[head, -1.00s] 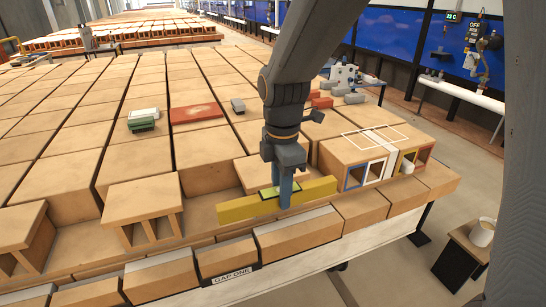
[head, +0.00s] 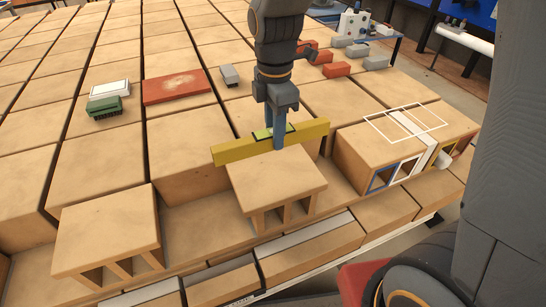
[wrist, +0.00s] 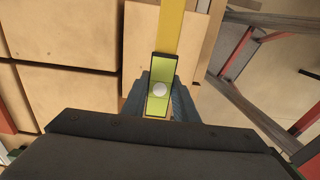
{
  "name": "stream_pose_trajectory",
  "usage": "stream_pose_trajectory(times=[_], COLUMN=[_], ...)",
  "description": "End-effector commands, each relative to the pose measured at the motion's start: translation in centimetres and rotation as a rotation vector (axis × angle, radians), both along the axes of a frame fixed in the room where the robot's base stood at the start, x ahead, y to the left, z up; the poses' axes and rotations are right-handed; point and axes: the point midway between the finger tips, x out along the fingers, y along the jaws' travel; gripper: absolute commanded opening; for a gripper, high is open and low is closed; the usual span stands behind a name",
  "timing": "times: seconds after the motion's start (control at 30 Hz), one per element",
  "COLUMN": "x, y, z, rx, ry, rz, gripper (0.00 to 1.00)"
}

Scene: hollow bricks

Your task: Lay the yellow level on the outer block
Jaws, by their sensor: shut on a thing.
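My gripper (head: 277,138) is shut on the yellow level (head: 235,151) near its middle, with its blue fingers on either side of the green vial part. The level runs left to right, roughly horizontal. It appears over the rear of a hollow block (head: 275,180); its exact height is unclear. In the wrist view the level (wrist: 171,28) reaches away from the fingers (wrist: 158,100), its near part hidden by my gripper. The likely outer block (head: 365,150) stands to the right, with a white outlined rectangle on top and blue, white and yellow edged openings. My gripper is left of it.
Another hollow block (head: 108,230) stands at front left. A red slab (head: 177,90), a green and white item (head: 105,105) and a grey piece (head: 229,75) lie on the blocks behind. Red bricks (head: 336,69) lie at back right.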

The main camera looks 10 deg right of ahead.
Motion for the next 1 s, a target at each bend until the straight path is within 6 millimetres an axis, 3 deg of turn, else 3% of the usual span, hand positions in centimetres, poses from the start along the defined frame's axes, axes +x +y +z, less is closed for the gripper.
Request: stream_pose_trajectory(times=[0.2,0.7,1.0], x=[-0.2,-0.2,-0.1], y=[-0.1,0.1,0.1], z=[-3.6,-8.7,-9.3], rx=[-0.001,-0.001,0.000], ry=[0.005,0.003,-0.001], rz=[0.000,0.003,0.004], gripper=[0.00,0.00,0.00])
